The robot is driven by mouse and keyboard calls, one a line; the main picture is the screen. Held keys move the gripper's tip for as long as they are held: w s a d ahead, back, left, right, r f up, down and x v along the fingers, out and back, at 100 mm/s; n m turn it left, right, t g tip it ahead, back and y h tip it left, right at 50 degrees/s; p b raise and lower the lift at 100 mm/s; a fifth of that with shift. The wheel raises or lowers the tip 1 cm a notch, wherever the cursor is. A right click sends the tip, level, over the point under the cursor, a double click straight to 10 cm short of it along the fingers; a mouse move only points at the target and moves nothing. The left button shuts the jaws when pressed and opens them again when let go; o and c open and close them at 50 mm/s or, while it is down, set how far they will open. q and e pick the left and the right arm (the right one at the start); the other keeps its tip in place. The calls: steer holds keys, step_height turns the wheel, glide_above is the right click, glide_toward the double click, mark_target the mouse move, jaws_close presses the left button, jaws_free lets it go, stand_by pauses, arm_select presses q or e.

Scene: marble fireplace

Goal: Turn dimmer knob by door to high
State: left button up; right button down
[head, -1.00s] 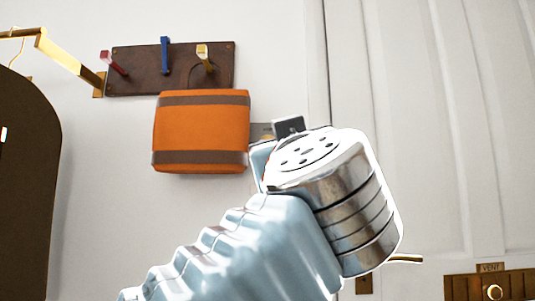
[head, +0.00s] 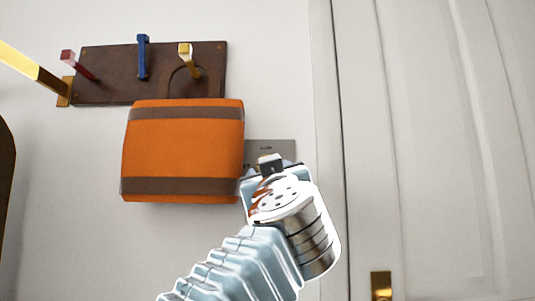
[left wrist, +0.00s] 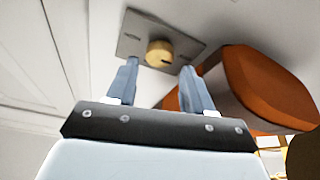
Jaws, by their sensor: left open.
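The dimmer knob (left wrist: 159,53) is a round brass knob on a grey metal wall plate (left wrist: 133,27) in the left wrist view. In the head view the plate (head: 284,149) shows right of the orange bag, and my left arm hides the knob. My left gripper (left wrist: 157,80) is open, its two fingers pointing at the plate with the knob between and just beyond their tips. I cannot tell whether a finger touches the plate. The left gripper (head: 270,164) is mostly hidden behind its own wrist in the head view. My right gripper is not in view.
An orange bag (head: 184,150) with brown bands hangs from a dark wooden peg board (head: 112,75), close beside the plate; it is also close to the fingers in the left wrist view (left wrist: 265,85). A white panelled door (head: 440,140) stands at the right.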

arm_select(q)
steer(key=p+x, duration=0.2)
steer(key=x, duration=0.2)
steer(key=shift+w, duration=0.25)
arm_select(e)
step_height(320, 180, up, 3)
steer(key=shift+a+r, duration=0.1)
arm_select(q)
steer(key=c, duration=0.8)
steer(key=shift+a+f+m+h+b, duration=0.1)
steer(key=shift+m+h+b, duration=0.35)
steer(key=shift+m, duration=0.75)
steer(key=shift+m+h+b, duration=0.3)
steer(key=shift+m+h, duration=0.45)
steer(key=shift+m, duration=0.15)
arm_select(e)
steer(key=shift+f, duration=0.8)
